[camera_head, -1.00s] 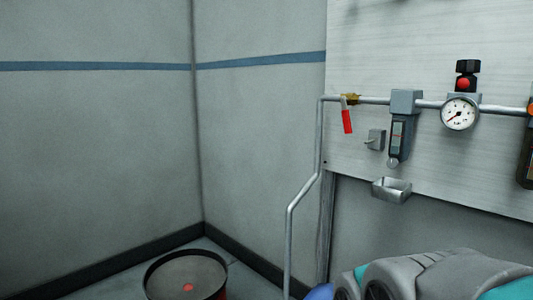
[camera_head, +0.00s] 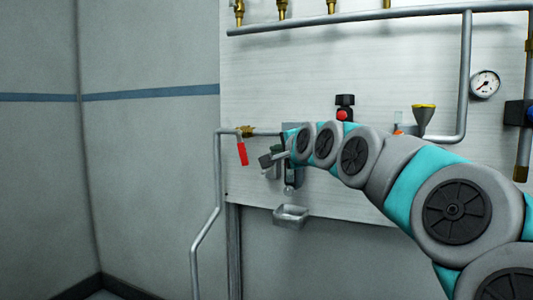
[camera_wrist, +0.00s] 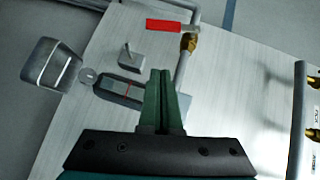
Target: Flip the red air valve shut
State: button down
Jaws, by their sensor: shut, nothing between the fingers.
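The air valve's red lever (camera_head: 242,154) hangs down from a brass fitting (camera_head: 246,132) at the left end of the horizontal pipe on the board. It lies across the pipe line. In the wrist view the lever (camera_wrist: 172,26) points left from the brass fitting (camera_wrist: 189,42), near the top. My gripper (camera_head: 267,158) is in front of the board, just right of the lever in the head view, and does not appear to touch it. In the wrist view my gripper's fingers (camera_wrist: 160,75) are together and empty, with the lever beyond their tips.
A small grey toggle switch box (camera_wrist: 131,62) and a dark grey unit (camera_wrist: 122,88) are close to my fingers. A metal tray (camera_head: 291,216) sticks out below. A bent pipe (camera_head: 218,200) runs down left of the lever. A black-and-red knob (camera_head: 344,108) is right.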

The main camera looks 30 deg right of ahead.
jog(key=p, duration=0.1)
send_near(246, 158)
jog(key=w+d, duration=0.4)
jog(key=w+a, duration=0.2)
jog(key=shift+w+f+p, duration=0.1)
jog(key=shift+w+p, duration=0.2)
jog(key=shift+p, duration=0.05)
jog(key=b, duration=0.1)
jog(key=f+m+t+b, duration=0.1)
jog(key=shift+w+a+f+b, duration=0.25)
jog(key=shift+w+a+b, duration=0.05)
jog(key=shift+w+b, duration=0.1)
jog(key=shift+w+a, duration=0.25)
jog(key=shift+w, duration=0.05)
jog(key=shift+s, duration=0.1)
